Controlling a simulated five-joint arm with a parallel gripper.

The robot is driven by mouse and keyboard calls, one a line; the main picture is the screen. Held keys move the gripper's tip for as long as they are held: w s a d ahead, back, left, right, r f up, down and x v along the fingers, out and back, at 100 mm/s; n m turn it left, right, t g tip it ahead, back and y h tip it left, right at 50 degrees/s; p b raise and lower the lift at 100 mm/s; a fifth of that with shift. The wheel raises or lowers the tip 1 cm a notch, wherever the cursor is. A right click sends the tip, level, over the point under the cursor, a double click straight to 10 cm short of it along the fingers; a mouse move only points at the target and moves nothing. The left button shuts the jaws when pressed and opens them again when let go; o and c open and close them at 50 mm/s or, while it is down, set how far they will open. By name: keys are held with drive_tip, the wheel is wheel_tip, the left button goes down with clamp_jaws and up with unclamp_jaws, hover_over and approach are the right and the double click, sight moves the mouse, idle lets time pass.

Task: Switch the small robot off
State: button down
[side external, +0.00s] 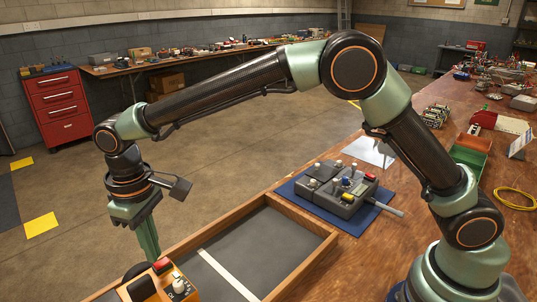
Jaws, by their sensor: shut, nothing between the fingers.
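The small robot (160,290) is an orange-yellow boxy vehicle with a dark wheel, at the bottom left of the side external view. Its lower part is cut off by the picture's edge. A red button (162,265) and a pale knob or switch (179,286) sit on its top; the lettering beside them is too small to read. My gripper (150,258) points down with its green fingers together, empty. Its tips are close to the far side of the small robot, near the red button; I cannot tell whether they touch it.
A wood-framed pit (328,236) with a grey floor and white stripe lies right of the small robot. A grey control box (322,193) with knobs and a red button stands on a blue mat behind it. A yellow cable (515,198) and parts lie on the right bench.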

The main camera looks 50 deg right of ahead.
sight(157, 264)
drive_tip(key=shift+f, duration=0.95)
idle(0.6)
drive_tip(key=shift+r, duration=3.5)
